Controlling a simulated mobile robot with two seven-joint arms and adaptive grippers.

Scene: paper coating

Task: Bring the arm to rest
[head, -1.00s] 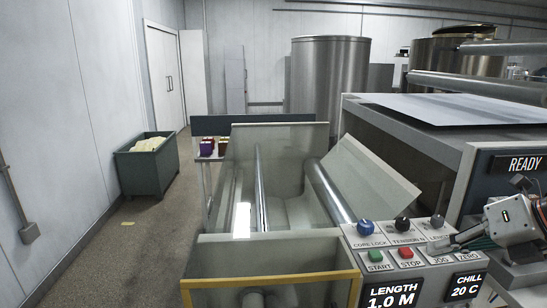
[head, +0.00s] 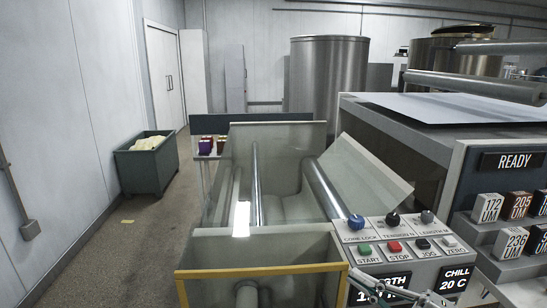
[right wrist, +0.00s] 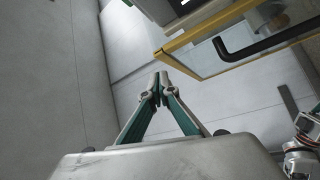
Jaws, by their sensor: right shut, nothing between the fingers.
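My right gripper (head: 380,289) shows at the bottom edge of the head view, in front of the length display on the control panel (head: 402,262). Its arm runs out of the picture below. In the right wrist view the two fingers (right wrist: 160,88) meet at their tips, with nothing held between them. The wrist view has the yellow-edged machine guard (right wrist: 205,35) with a black handle above and to the right of the fingers, apart from them.
The coating machine's yellow-edged front guard (head: 262,269) stands left of the panel. Numbered micron blocks (head: 518,205) stand on shelves at the right under the READY sign. A green bin (head: 147,171) stands by the left wall.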

